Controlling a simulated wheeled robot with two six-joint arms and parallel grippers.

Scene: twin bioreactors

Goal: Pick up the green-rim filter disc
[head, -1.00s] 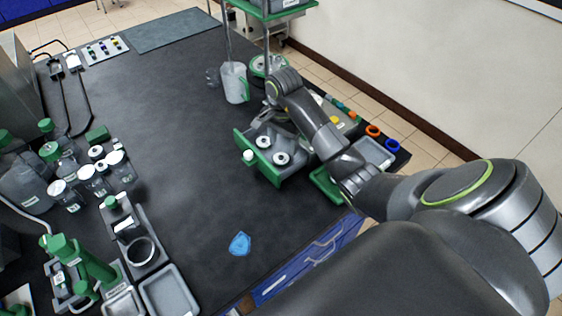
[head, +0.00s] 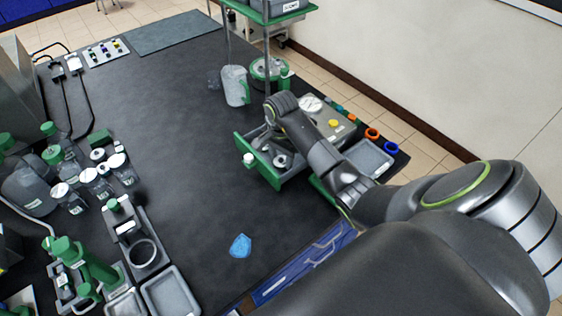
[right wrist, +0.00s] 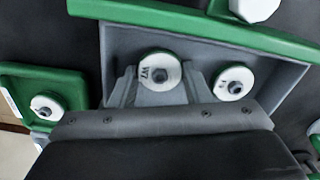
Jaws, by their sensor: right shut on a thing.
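An open drawer with a green front (head: 258,161) and grey inside stands on the dark bench; it also shows in the right wrist view (right wrist: 200,24). My right gripper (right wrist: 160,72) is down in it, its two fingers shut on a white filter disc with a dark centre (right wrist: 152,60). My left gripper is out of view.
A white knob (head: 249,158) sits on the drawer front. A green tray with another white disc (right wrist: 47,107) lies beside the drawer. A clear jug (head: 235,86) stands behind. A blue piece (head: 240,246) lies on the open bench. Bottles (head: 118,168) crowd the left.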

